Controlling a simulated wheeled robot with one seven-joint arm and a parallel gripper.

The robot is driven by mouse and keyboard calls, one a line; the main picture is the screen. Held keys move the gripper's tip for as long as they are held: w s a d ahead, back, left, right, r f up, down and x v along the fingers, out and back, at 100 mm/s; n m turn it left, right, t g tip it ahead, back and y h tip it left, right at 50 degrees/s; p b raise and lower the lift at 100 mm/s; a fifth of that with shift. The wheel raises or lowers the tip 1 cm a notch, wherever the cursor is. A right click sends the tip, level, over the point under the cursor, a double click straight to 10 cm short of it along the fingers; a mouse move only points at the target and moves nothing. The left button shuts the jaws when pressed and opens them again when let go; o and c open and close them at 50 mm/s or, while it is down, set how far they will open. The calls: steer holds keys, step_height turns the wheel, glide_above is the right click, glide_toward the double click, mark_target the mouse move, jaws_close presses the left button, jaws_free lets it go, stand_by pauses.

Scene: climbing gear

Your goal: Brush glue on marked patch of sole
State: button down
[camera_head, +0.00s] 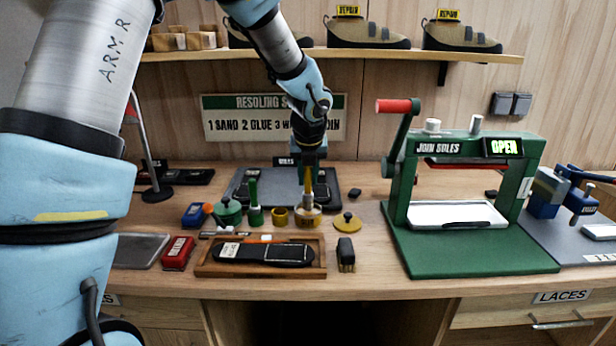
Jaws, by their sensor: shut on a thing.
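A black sole (255,254) lies flat in a shallow wooden tray (262,272) at the front of the bench. My gripper (309,178) points straight down behind the tray, shut on an upright brush with a yellow handle (308,186). The brush's lower end is at a round glue pot (308,219); its bristles are hidden, so I cannot tell how deep they are. A yellow lid (347,222) lies right of the pot.
A green sole press (455,185) stands at the right, marked OPEN. Around the tray are a dark block brush (346,255), a red block (177,252), a green container (228,212) and a small yellow pot (280,216). A dark mat (343,186) lies behind.

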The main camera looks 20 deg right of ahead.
steer(key=shift+f, duration=0.55)
stand_by(1.8)
step_height(320, 180, up, 7)
steer(key=p, duration=0.7)
steer(key=shift+r+p, duration=0.15)
steer(key=shift+p, duration=0.25)
steer(key=shift+f, duration=0.2)
step_height(320, 180, down, 7)
steer(key=b, duration=0.7)
steer(key=shift+r+b, duration=0.1)
steer(key=shift+b, duration=0.3)
